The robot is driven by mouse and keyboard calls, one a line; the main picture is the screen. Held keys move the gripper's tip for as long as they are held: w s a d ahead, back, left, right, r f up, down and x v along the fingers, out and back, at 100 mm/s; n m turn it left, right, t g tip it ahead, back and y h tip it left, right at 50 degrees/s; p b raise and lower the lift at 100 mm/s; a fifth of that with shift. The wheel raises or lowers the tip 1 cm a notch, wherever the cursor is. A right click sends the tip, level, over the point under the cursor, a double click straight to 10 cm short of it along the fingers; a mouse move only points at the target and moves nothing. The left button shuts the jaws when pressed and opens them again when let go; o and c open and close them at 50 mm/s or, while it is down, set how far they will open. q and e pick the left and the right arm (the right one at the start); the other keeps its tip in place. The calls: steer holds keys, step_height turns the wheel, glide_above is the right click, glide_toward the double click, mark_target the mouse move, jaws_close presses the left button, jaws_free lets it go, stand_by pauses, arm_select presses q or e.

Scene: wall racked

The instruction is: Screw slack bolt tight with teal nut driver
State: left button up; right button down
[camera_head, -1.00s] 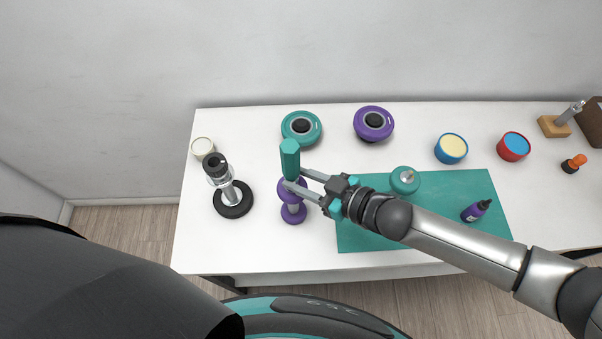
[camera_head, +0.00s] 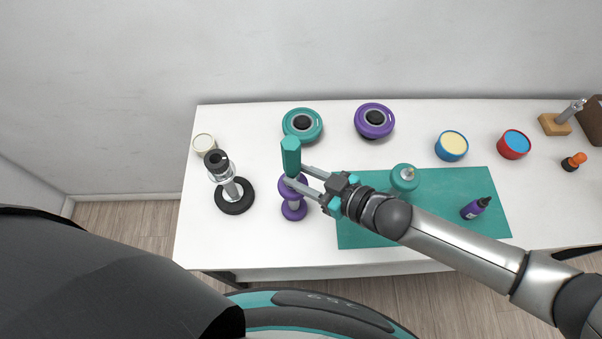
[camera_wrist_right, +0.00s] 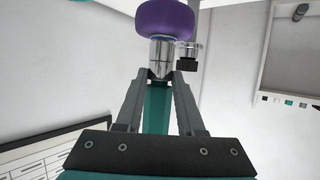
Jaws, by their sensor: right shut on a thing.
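My right gripper (camera_head: 303,184) is shut on the teal nut driver (camera_head: 291,156). The driver stands about upright, with its handle up, over a purple spool-shaped stand (camera_head: 294,211) on the table. In the right wrist view the driver's teal handle (camera_wrist_right: 156,106) lies between the fingers, and its metal part meets a purple ring (camera_wrist_right: 165,18). Whether the tip sits inside the stand is hidden. A round teal block (camera_head: 404,184) with a silver bolt-like piece (camera_head: 408,172) on top stands on the teal mat (camera_head: 440,226). I cannot tell how tight that piece is. My left gripper is not in view.
A silver post on a black round base (camera_head: 234,206) stands left of the driver. Teal (camera_head: 287,122) and purple (camera_head: 359,121) round pots are behind. Blue (camera_head: 451,156) and red (camera_head: 514,150) tubs stand right.

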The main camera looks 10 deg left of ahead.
mark_target(300, 156)
steer(key=shift+r, duration=0.2)
steer(key=shift+r, duration=3.3)
steer(key=shift+w+n+g+y, duration=0.3)
steer(key=shift+n+g, duration=0.6)
steer(key=shift+g, duration=0.2)
steer(key=n+g, duration=0.3)
steer(key=shift+w, duration=0.2)
